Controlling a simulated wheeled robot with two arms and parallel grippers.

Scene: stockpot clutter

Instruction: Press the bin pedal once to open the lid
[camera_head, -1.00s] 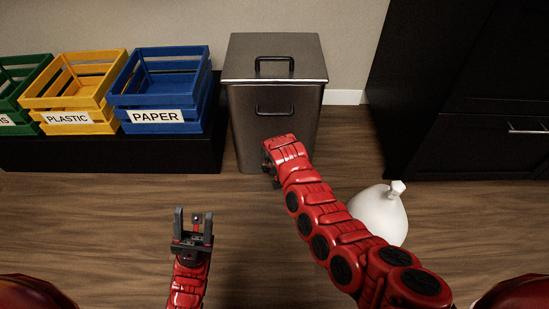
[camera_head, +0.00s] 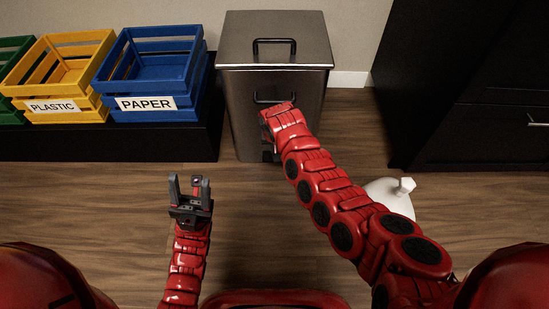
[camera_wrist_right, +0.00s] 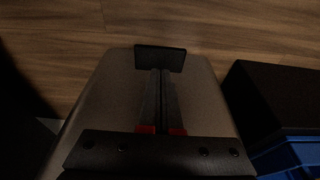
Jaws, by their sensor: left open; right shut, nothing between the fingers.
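The metal bin (camera_head: 242,115) stands against the wall in the head view, its lid (camera_head: 275,48) shut. The black pedal (camera_wrist_right: 160,58) shows in the right wrist view, sticking out from the base of the bin over the floor. My right gripper (camera_wrist_right: 161,74) is shut and empty in front of the bin. Its fingertips overlap the near edge of the pedal in the wrist view; I cannot tell whether they touch it. In the head view my right forearm mostly hides this gripper and the pedal. My left gripper (camera_head: 189,184) is open and empty above the floor.
Blue (camera_head: 155,75), yellow (camera_head: 70,75) and green crates stand on a low black bench (camera_head: 180,143) left of the bin. A white bag (camera_head: 388,190) lies on the floor, partly behind my right arm. A dark cabinet (camera_head: 460,110) stands at the right.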

